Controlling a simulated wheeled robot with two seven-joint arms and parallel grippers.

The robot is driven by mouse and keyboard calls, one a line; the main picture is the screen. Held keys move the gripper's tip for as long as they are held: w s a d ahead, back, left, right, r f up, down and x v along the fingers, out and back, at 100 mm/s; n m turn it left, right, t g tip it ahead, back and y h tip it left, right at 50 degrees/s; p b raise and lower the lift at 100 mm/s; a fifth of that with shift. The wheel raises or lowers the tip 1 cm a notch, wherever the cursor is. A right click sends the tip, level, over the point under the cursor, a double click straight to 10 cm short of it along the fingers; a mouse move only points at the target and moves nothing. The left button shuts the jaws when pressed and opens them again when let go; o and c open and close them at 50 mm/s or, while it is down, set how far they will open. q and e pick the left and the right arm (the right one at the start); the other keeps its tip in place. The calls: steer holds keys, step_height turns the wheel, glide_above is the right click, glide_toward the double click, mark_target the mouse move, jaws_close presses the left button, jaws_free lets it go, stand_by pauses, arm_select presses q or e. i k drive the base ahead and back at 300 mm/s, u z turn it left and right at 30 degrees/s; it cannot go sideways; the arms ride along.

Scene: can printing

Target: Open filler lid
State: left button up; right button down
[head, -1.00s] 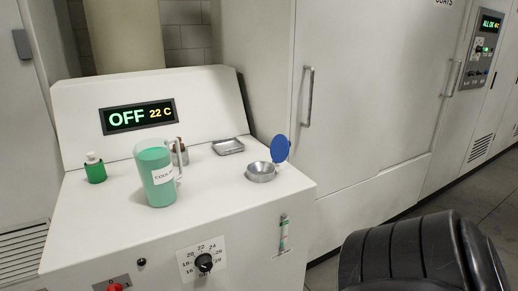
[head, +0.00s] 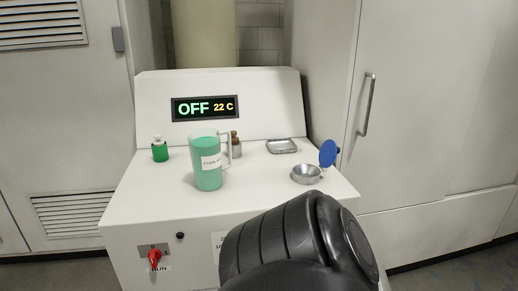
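The filler lid is a blue disc (head: 328,153) standing upright at the back right edge of a metal filler cup (head: 306,174) on the right of the white machine's top. The cup's mouth is uncovered. A black ribbed part of my own arm fills the lower right of the head view, in front of the machine. Neither of my grippers shows in the head view.
A clear jug of green liquid (head: 208,164) stands left of the filler. A small green bottle (head: 160,150), a small metal-and-brown bottle (head: 236,146) and a shallow metal tray (head: 281,146) are also on the top. A display (head: 205,108) reads OFF 22 C. A red switch (head: 154,258) is on the front.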

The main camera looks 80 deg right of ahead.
mark_target(329, 151)
steer(key=k, duration=0.75)
steer(key=z, duration=0.85)
